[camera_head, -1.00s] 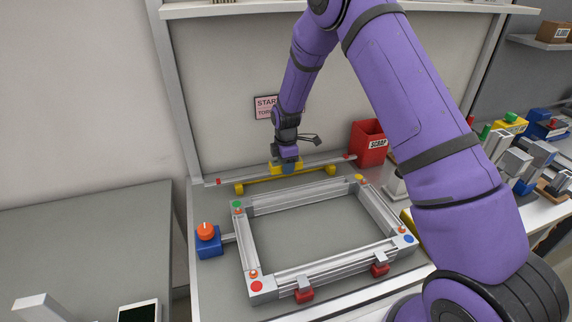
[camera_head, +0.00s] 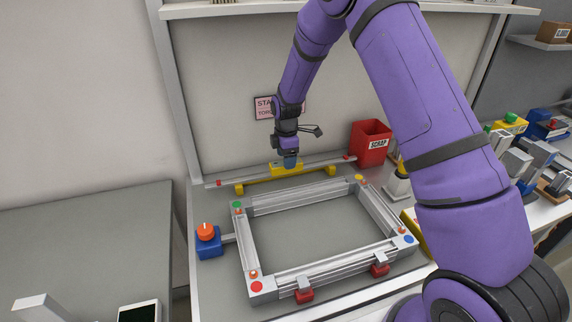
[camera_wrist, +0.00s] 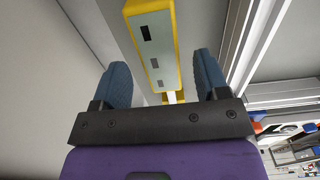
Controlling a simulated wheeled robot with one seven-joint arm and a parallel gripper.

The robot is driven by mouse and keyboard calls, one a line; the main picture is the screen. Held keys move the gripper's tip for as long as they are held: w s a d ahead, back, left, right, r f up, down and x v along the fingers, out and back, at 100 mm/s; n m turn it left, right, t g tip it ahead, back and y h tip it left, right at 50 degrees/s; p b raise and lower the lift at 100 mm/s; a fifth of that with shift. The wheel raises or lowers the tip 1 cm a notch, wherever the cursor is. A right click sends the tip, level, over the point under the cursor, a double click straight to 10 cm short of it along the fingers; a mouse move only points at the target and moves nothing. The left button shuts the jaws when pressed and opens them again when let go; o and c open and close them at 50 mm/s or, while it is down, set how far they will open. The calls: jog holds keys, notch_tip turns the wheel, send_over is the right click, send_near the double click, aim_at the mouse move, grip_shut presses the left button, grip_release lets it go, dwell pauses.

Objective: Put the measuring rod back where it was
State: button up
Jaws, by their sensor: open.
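The measuring rod (camera_head: 236,179) is a long silver bar with red ends and a yellow housing (camera_head: 278,170) at its middle. In the wrist view, the housing (camera_wrist: 153,45) shows a grey face with dark windows, lying beyond and between the two spread fingers (camera_wrist: 161,72). I see no finger closed on it. The fingers partly hide the housing in the head view.
An aluminium frame (camera_head: 325,268) with coloured corner discs fills the bench front. A blue block with an orange knob (camera_head: 208,240) stands left of it. A red scrap bin (camera_head: 370,145) stands at the back right, and the wall rises close behind.

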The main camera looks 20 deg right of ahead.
notch_tip(320, 180, up, 9)
dwell(0.3)
jog(key=s+d+r+m+t, duration=0.15)
jog(key=s+r+m, duration=0.25)
jog(key=s+r, duration=0.6)
jog(key=s+d+r+m+t, duration=0.1)
jog(key=s+d+r+m, duration=0.3)
jog(key=s+r, duration=0.6)
jog(key=s+r+m+t, duration=0.1)
jog(key=s+r+m, duration=0.1)
jog(key=s, duration=0.5)
jog(key=s+d+r+m, duration=0.1)
jog(key=s+r+m, duration=0.1)
jog(key=s+m, duration=0.2)
jog(key=s+r+m+t, duration=0.1)
jog(key=s+m, duration=0.3)
jog(key=s, duration=0.6)
jog(key=shift+d+r+t, duration=0.2)
jog(key=shift+r+t, duration=0.15)
jog(key=shift+r, duration=0.15)
